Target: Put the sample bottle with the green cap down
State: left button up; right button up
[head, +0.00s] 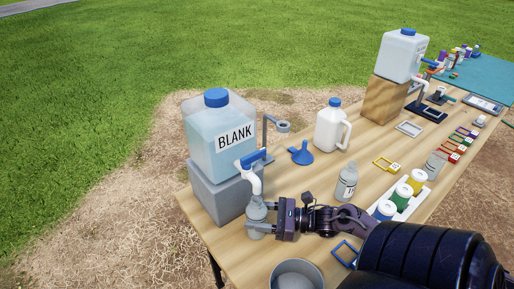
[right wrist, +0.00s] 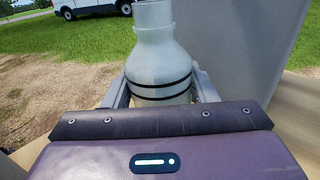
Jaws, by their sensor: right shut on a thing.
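My right gripper (head: 268,217) is shut on a translucent bottle (head: 256,212) under the white spigot of the BLANK jug (head: 221,140). In the right wrist view this bottle (right wrist: 160,65) stands upright between the fingers, with two black bands. No green cap shows on it; its top is cut off in the right wrist view and close under the spigot in the head view. I cannot tell whether its base touches the table. A green cap (head: 404,190) shows in the white tray (head: 411,211), between blue and yellow ones. My left gripper is not in view.
The wooden table (head: 310,180) holds a grey block (head: 217,193) under the jug, a blue funnel (head: 301,154), a white jug (head: 331,130), a labelled bottle (head: 346,183) and a grey round container (head: 296,274). Bare wood lies between the funnel and the labelled bottle.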

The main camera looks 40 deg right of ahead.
jog(key=shift+r, duration=0.15)
jog(key=shift+f, duration=0.3)
jog(key=o, duration=1)
jog(key=shift+r, duration=0.1)
jog(key=shift+r, duration=0.15)
jog(key=b+v, duration=0.1)
jog(key=v, duration=1.1)
jog(key=shift+r, duration=0.1)
